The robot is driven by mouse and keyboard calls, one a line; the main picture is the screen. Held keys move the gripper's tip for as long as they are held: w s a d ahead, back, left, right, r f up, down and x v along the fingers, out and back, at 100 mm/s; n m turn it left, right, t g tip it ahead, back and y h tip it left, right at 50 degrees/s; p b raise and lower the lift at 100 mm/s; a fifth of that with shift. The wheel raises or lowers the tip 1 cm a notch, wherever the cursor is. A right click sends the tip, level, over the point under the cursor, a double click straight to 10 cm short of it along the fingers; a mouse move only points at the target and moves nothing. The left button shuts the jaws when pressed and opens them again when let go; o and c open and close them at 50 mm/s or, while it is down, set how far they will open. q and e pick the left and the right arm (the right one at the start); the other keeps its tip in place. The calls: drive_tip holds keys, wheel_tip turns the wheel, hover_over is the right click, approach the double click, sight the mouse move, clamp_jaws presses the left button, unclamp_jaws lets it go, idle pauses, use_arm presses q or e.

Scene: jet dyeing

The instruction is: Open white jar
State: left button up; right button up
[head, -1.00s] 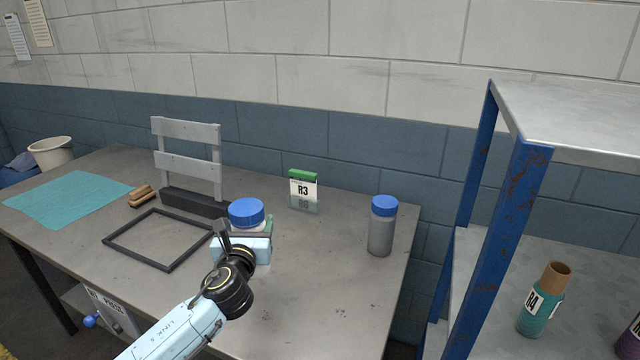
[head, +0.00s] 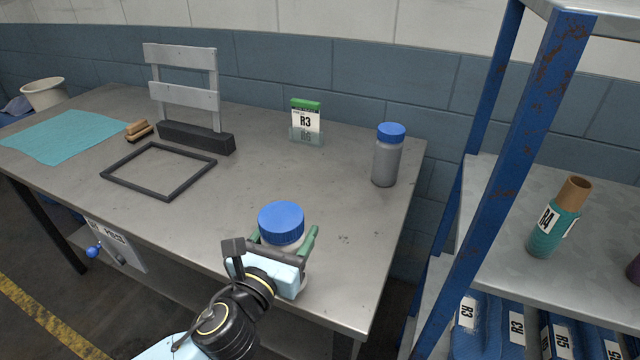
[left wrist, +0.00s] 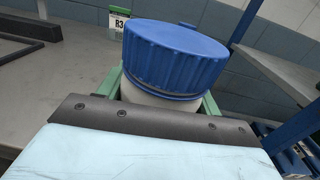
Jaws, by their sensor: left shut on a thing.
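The white jar (head: 281,247) with its ribbed blue screw lid (head: 281,218) is near the front edge of the grey table. My left gripper (head: 285,238) is shut on the jar's body, with one green finger on each side below the lid. In the left wrist view the blue lid (left wrist: 177,55) sits on the jar's white body (left wrist: 160,98), and the gripper hides the lower part. The lid is on the jar. I cannot tell whether the jar's base touches the table. My right gripper is not in view.
A grey bottle with a blue cap (head: 386,160) and a green-topped R3 box (head: 305,122) stand farther back on the table (head: 340,215). A dark frame (head: 125,183) lies to the left. A blue-posted shelf (head: 510,180) with an R4 bottle (head: 556,222) stands at the right.

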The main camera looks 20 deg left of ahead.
use_arm(q)
drive_tip(key=d+m+g+h, duration=0.3)
drive_tip(key=d+m+h, duration=0.4)
drive_tip(key=d+h, duration=0.3)
drive_tip(key=d+r, duration=0.1)
drive_tip(key=d, duration=0.3)
drive_tip(key=shift+w+g, duration=0.15)
drive_tip(key=shift+g, duration=0.15)
drive_tip(key=shift+d+m+h, duration=0.3)
drive_tip(key=shift+h, duration=0.2)
drive_tip(key=c, duration=0.5)
drive_tip(key=w+a+r+n+t+y, duration=0.1)
drive_tip(key=w+a+r+n+y, duration=0.15)
drive_tip(key=w+a+y, duration=0.45)
drive_tip(key=w+a+r+n+t+y, duration=0.15)
drive_tip(key=a+n, duration=0.25)
drive_tip(key=a, duration=0.7)
drive_tip(key=w+a+r+n+t+y, duration=0.1)
drive_tip(key=w+a+r+n+y, duration=0.15)
drive_tip(key=w+a+y, duration=0.55)
wheel_tip(320, 180, down, 11)
drive_tip(key=s+a+n+h+b, duration=0.1)
drive_tip(key=s+a+b, duration=0.1)
drive_tip(key=a, duration=0.1)
drive_tip(key=shift+s+r+h, duration=0.15)
drive_tip(key=shift+h, duration=0.2)
